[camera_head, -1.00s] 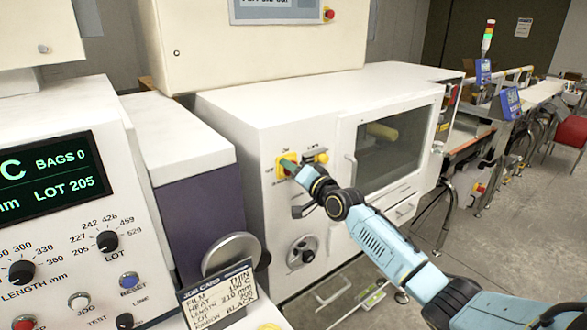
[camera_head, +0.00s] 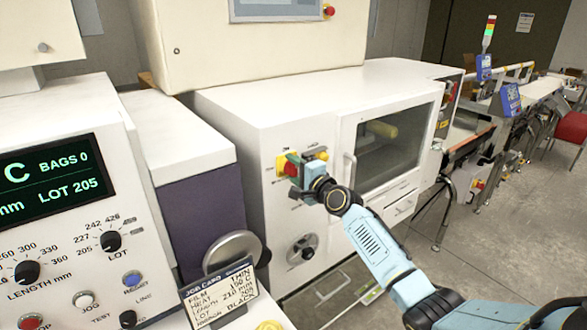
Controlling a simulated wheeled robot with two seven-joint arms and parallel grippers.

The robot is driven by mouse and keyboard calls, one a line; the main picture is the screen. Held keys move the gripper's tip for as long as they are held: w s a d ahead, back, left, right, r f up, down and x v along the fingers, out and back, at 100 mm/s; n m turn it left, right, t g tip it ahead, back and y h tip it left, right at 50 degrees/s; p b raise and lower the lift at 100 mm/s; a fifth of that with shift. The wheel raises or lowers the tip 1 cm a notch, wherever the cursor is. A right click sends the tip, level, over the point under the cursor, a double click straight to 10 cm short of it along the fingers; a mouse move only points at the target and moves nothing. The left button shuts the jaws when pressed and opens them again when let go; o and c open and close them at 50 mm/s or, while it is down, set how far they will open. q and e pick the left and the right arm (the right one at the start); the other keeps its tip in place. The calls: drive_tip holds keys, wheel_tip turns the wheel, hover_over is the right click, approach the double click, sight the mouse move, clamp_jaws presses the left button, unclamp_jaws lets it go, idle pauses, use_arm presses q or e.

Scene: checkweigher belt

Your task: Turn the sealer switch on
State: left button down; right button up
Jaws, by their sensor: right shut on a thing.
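The sealer switch is a red rotary knob (camera_head: 289,169) on a yellow plate (camera_head: 281,161) on the white cabinet's front, in the middle of the head view. My right gripper (camera_head: 295,169) is at the knob, its arm coming in from the lower right. Its jaws are shut on the knob, and its fingers hide part of it. The plate's lettering is too small to read, so I cannot tell the switch's position. My left gripper is not in view.
A second yellow-plated control (camera_head: 317,155) sits just right of the switch. A windowed door with a handle (camera_head: 351,170) is further right. A control console (camera_head: 55,240) and a job card (camera_head: 220,294) stand at the left front. Conveyors (camera_head: 510,105) run behind at right.

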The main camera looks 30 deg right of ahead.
idle(0.5)
drive_tip(key=o, duration=1)
drive_tip(key=shift+s, duration=0.6)
drive_tip(key=s+d, duration=0.1)
drive_tip(key=s, duration=1.1)
drive_tip(key=shift+s, duration=0.1)
